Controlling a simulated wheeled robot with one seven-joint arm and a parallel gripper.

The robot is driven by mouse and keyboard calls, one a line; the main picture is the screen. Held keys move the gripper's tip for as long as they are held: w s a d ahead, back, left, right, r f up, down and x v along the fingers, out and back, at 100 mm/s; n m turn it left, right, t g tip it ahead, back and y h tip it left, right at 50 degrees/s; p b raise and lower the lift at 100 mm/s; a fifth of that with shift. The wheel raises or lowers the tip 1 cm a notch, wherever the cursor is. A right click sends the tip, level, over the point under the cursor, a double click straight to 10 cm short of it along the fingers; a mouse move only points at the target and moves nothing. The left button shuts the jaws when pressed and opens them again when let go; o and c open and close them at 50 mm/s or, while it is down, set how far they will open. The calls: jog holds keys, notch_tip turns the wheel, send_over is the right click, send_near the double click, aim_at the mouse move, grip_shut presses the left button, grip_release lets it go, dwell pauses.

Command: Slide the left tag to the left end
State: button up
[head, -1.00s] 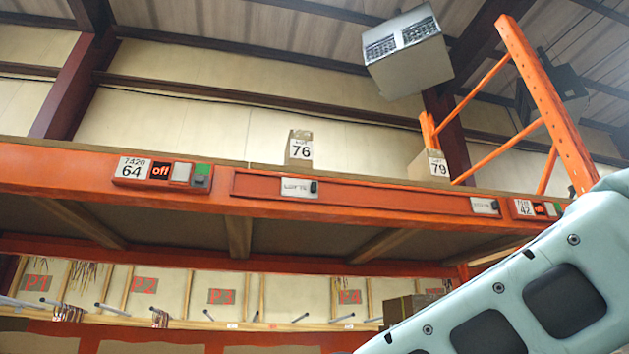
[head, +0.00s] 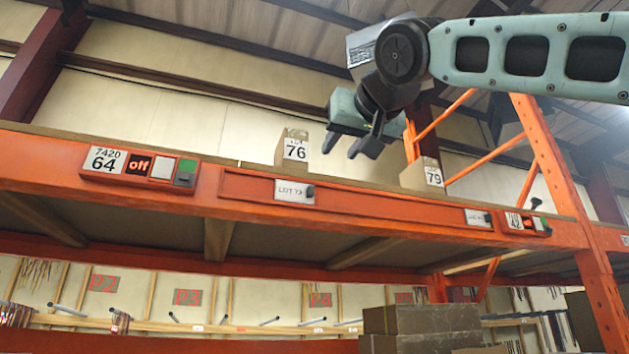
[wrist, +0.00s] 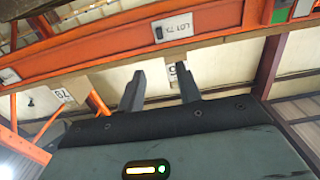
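The left tag (head: 288,191) is a white label, reading roughly LOT 73, with a black knob on its right side. It sits in a long slotted rail (head: 390,207) on the orange beam, a short way right of the rail's left end. It also shows upside down in the wrist view (wrist: 178,25). The right tag (head: 476,217) is near the rail's right end. My gripper (head: 343,148) hangs above the beam, up and right of the left tag and apart from it. Its two fingers are spread with nothing between them, as the wrist view (wrist: 161,82) shows.
A display unit marked 64 (head: 140,166) is left of the rail; another marked 42 (head: 525,222) is at the right. Boxes labelled 76 (head: 292,147) and 79 (head: 425,175) stand on the shelf close to my gripper. An orange upright (head: 548,165) rises at the right.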

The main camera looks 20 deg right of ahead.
aim_at(312, 186)
jog(key=w+p, duration=0.6)
jog(key=w, duration=0.9)
